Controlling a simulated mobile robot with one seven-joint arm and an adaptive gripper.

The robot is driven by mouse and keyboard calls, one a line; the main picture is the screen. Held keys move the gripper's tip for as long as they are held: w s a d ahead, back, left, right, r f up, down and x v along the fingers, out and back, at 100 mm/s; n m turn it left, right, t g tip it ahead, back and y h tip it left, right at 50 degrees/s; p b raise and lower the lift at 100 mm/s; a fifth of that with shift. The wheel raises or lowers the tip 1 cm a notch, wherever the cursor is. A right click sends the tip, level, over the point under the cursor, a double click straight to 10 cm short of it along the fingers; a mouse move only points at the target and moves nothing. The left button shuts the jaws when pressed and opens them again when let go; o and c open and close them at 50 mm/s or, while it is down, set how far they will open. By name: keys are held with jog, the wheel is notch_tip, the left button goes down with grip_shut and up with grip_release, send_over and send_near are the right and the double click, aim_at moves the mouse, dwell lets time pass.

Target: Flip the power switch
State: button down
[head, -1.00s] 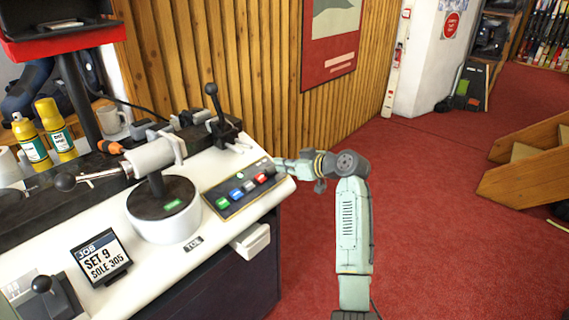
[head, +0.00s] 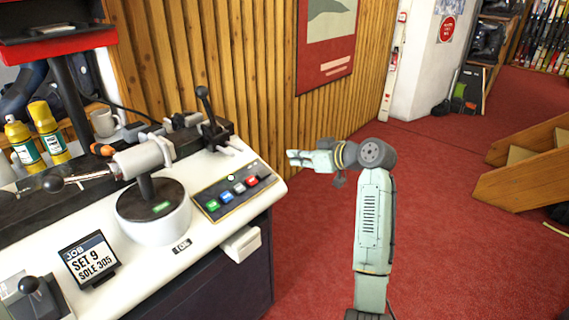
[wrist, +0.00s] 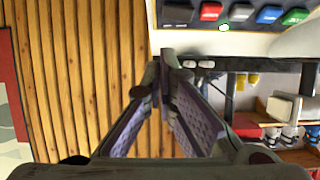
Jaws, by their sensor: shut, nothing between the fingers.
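The control panel (head: 222,207) lies on the near right part of the white bench top, with green, blue, grey and red buttons in a row. Beyond the red button (wrist: 211,11) is a dark switch (wrist: 177,14), seen at the top of the wrist view; its position cannot be told.
A round-based machine (head: 160,215) and a job display (head: 90,258) stand left of the panel. A black lever (head: 207,105) rises behind it. A wood-slat wall (head: 240,80) is behind. Red carpet (head: 440,190) is clear to the right.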

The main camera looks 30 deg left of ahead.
jog(key=shift+w+v, duration=0.2)
jog(key=shift+v, duration=1.5)
